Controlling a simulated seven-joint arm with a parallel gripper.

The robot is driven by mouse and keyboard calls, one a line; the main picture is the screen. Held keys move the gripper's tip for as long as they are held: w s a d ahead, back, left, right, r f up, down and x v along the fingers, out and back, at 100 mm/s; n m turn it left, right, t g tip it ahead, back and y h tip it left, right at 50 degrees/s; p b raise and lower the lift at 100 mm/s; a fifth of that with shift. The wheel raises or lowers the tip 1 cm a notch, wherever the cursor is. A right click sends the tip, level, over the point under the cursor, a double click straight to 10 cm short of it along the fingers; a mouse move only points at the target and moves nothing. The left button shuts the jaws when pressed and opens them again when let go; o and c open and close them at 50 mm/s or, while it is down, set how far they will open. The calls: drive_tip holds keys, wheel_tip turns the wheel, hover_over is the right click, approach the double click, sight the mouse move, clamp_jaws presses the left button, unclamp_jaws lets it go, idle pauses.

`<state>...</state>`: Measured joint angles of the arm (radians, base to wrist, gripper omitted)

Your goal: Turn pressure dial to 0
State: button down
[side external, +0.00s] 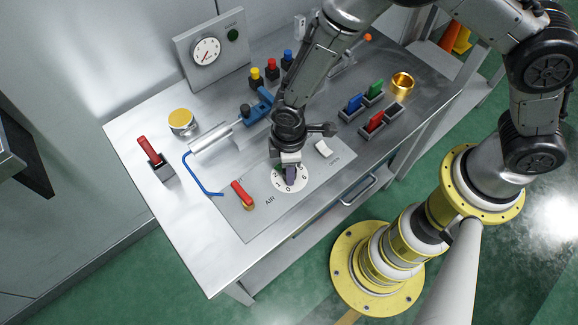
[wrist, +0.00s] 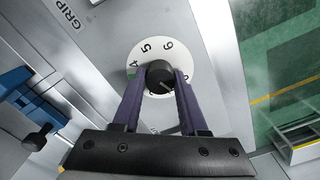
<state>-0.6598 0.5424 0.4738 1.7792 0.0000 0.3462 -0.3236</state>
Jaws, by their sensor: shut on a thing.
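The pressure dial is a white disc (side external: 296,187) with black numbers on the bench panel, labelled AIR nearby. In the wrist view the disc (wrist: 157,51) shows 4, 5 and 6 along its far side, with a green patch by the 4. The numbers nearer the fingers are partly hidden. A round black knob (wrist: 160,76) stands at its centre, with a faint light mark towards the lower right. My gripper (side external: 290,173) points down over the dial. In the wrist view its two purple fingers (wrist: 161,77) are shut on the knob, one on each side.
A gauge box (side external: 207,52) stands at the back. Coloured blocks in slots (side external: 375,121) are at right. A blue clamp (side external: 257,108) stands behind.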

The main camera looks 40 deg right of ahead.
drive_tip(key=shift+n, duration=2.2)
drive_tip(key=shift+c, duration=2.2)
unclamp_jaws()
wheel_tip(320, 180, up, 14)
